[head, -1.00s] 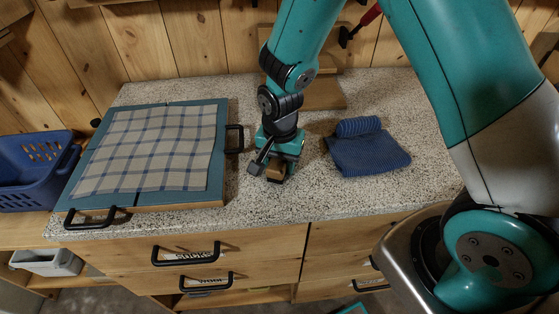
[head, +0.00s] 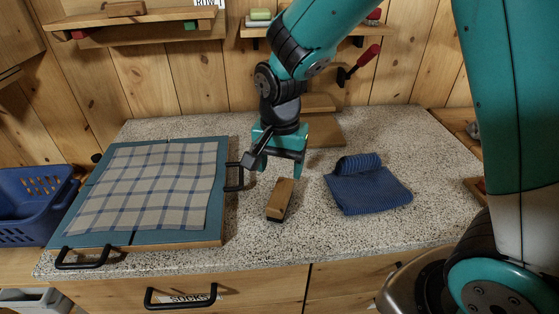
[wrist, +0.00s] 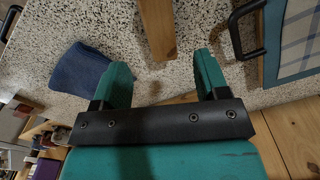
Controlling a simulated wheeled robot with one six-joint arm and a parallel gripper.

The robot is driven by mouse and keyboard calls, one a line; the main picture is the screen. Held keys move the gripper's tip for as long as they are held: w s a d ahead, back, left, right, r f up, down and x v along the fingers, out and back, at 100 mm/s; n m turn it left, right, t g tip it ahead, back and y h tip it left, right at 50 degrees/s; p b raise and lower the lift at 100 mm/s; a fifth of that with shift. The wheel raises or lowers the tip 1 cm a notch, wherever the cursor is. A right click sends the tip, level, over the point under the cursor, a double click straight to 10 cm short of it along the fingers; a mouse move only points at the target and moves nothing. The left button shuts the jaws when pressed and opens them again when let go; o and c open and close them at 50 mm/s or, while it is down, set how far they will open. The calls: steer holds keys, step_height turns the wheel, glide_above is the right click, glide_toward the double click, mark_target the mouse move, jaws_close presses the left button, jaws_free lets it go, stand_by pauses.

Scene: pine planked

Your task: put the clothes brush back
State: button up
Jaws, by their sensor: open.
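The clothes brush (head: 281,196), a wooden block with a dark underside, lies on the speckled counter between the board with the checked cloth and the blue towel. It also shows in the wrist view (wrist: 158,28), at the top, beyond the fingertips. My gripper (head: 277,165) is open and empty. It hangs above and a little behind the brush, apart from it.
The blue-framed board with a checked cloth (head: 150,187) has a black handle close to my gripper. A folded blue towel (head: 367,187) lies right. Wooden shelves (head: 130,22) hang on the back wall, one carrying a wooden block. A red-handled tool (head: 366,58) hangs on the wall.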

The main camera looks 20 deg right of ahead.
steer(key=shift+r, duration=0.5)
steer(key=s+a+r+n+y, duration=0.2)
steer(key=s+r+n, duration=0.3)
steer(key=s+n, duration=0.2)
steer(key=s+a+r+n+y, duration=0.2)
steer(key=s+r+n, duration=0.4)
steer(key=s, duration=0.5)
steer(key=shift+s+a+n, duration=0.25)
steer(key=shift+a+n, duration=0.05)
steer(key=shift+n, duration=0.8)
